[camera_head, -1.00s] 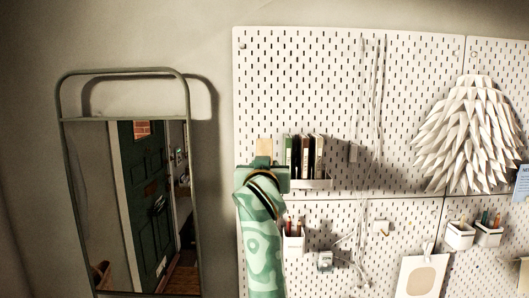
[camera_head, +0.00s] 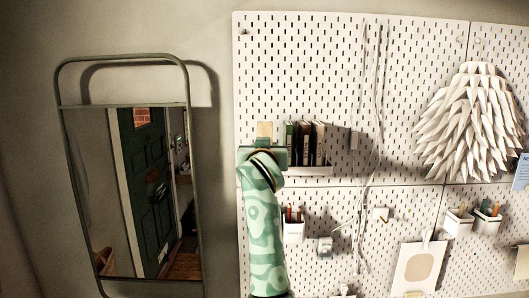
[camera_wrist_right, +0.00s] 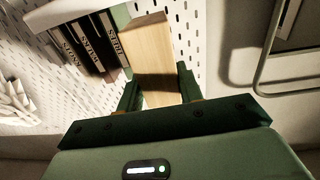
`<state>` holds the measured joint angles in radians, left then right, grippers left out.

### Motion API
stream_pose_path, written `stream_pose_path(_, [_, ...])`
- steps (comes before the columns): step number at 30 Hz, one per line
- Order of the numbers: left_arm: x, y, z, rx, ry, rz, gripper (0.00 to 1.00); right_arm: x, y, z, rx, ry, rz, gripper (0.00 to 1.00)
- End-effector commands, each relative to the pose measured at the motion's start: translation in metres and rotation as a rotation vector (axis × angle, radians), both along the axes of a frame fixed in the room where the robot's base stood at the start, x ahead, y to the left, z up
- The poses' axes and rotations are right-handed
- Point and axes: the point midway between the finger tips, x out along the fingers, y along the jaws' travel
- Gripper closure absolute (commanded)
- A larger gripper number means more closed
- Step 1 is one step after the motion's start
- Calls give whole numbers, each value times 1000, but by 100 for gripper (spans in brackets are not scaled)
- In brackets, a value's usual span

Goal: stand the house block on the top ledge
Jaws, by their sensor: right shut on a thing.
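The house block (camera_head: 264,130) is a pale wooden piece, upright above my right gripper (camera_head: 264,146) in the head view. In the right wrist view the block (camera_wrist_right: 150,45) sits between the two dark green fingers of the gripper (camera_wrist_right: 159,84), which is shut on it. The top ledge (camera_head: 312,171) is a white shelf on the pegboard, with several dark books on it. My gripper and the block are at the ledge's left end, left of the books. I cannot tell whether the block touches the ledge. My left gripper is not in view.
A pen cup (camera_head: 293,229) is below. A framed mirror (camera_head: 130,190) stands at left, and a white paper-leaf shade (camera_head: 468,125) hangs at right.

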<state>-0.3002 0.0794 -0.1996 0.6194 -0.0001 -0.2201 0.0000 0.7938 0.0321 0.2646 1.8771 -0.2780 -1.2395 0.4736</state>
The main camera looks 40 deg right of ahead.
Motion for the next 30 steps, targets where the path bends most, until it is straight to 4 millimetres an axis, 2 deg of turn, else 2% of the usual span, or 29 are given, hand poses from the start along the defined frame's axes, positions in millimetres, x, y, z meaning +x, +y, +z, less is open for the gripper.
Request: stream_pose_path(30, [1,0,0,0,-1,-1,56,75,-63,0,0,0,0,91])
